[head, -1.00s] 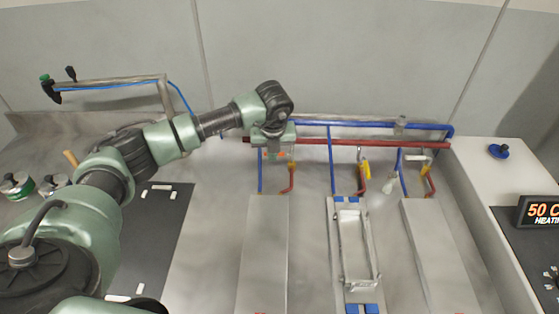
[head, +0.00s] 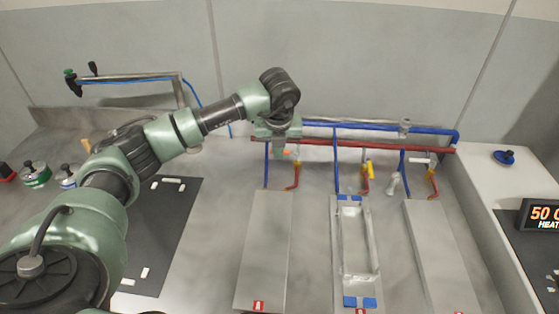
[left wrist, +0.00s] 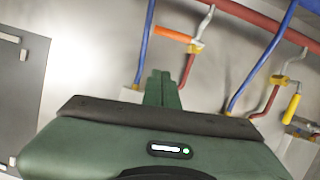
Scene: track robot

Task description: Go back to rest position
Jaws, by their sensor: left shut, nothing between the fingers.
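My left arm reaches in from the left in the head view. Its gripper (head: 279,151) hangs near the pipes at the back of the counter, above the far end of the left grey plate. In the left wrist view the gripper's green fingers (left wrist: 162,88) are together with nothing between them. An orange valve handle (left wrist: 173,34) shows just beyond the fingers, apart from them. My right gripper is not in view.
Red and blue pipes (head: 380,145) run along the back wall, with a yellow valve handle (head: 369,168). A metal frame (head: 375,245) lies on the middle plate. A heater display (head: 543,215) stands at right. A dark mat (head: 160,235) lies at left.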

